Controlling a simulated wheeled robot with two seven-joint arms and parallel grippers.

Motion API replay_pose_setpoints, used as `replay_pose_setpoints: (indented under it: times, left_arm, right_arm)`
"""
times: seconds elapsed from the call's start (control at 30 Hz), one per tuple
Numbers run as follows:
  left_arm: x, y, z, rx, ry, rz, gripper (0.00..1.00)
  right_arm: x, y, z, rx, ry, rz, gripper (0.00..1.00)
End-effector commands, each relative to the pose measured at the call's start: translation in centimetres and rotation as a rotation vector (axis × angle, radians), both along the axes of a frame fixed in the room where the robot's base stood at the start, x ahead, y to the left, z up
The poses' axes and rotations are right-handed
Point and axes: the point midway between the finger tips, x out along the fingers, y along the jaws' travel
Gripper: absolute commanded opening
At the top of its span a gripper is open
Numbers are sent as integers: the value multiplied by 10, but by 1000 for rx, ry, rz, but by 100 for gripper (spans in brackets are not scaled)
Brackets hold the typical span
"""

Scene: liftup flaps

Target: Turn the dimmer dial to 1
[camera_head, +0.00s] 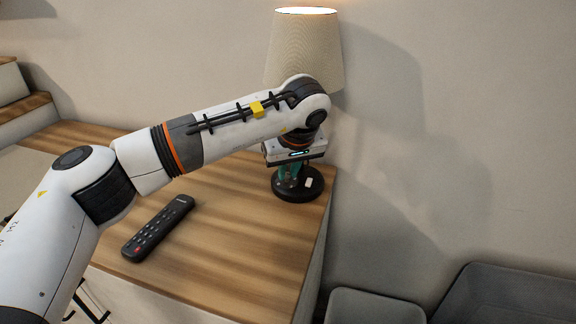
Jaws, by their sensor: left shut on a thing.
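A table lamp with a lit beige shade (304,50) stands at the right end of the wooden top, and its round black base (305,193) shows below my gripper. My left arm reaches across from the left, in front of the lamp's stem. My left gripper (289,183) points down at the left part of the base, its fingers shut on what appears to be the dimmer dial. The dial and its setting are hidden by the fingers. A small white piece (309,183) shows on the base right of the fingers. My right gripper is out of view.
A black remote control (158,228) lies on the wooden cabinet top (235,245), left of the lamp. The top's right edge is close to the lamp base. Grey bins (375,306) stand below at the right. The wall is close behind the lamp.

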Motion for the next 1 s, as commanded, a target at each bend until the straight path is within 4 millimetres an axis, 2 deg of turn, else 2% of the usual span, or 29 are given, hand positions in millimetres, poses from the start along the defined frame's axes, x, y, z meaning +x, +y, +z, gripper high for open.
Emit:
replay_pose_setpoints:
  times: [0.4,0.43,0.57,0.87,1.0]
  left_arm:
    - [1,0,1,-1,-2,11,0]
    - [1,0,1,-2,-3,11,19]
    - [0,0,1,0,-2,10,39]
    - [0,0,2,0,-1,9,39]
    - [-4,-2,16,-1,-6,9,39]
  right_arm:
    - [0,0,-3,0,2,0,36]
    - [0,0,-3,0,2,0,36]
    - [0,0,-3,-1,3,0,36]
    - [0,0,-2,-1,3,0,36]
    - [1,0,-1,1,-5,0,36]
